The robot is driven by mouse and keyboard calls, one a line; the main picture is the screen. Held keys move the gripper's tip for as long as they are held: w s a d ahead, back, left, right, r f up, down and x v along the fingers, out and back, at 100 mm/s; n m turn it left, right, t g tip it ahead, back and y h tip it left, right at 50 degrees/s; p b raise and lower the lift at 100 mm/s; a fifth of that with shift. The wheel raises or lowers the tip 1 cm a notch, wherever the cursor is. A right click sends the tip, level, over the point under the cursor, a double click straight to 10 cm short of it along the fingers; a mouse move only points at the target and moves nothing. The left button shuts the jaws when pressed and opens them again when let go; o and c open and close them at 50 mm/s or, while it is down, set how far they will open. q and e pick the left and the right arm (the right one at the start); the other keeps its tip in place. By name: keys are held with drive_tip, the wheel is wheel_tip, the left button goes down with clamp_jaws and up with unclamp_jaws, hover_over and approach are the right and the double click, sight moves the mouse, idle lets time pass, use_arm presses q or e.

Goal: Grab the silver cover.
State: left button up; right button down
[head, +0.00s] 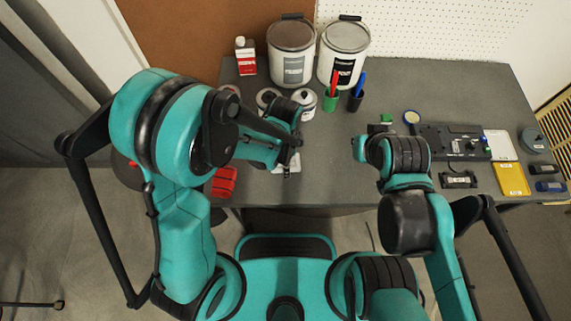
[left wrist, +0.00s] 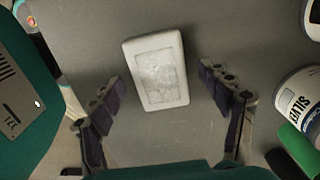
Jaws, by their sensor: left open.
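A pale, silvery-white rectangular cover with rounded corners (left wrist: 155,70) lies flat on the grey table in the left wrist view. It is between the two spread fingers of my left gripper (left wrist: 161,82), with a gap on both sides. In the head view, the left gripper (head: 293,152) hangs over the table's front part. A pale piece under it (head: 289,166) looks like the cover, mostly hidden by the gripper. My right gripper (head: 359,148) is over the table to the right, apart from the cover; its fingers are not clear.
A small can labelled silver (left wrist: 297,98) stands right of the cover in the wrist view. Two large paint cans (head: 343,52) stand at the back. Pen cups (head: 330,101), a black device (head: 455,142) and a yellow case (head: 511,179) share the table. The centre is clear.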

use_arm(q)
drive_tip(key=c, duration=1.5)
drive_tip(key=shift+o, duration=0.2)
drive_tip(key=shift+r, duration=0.1)
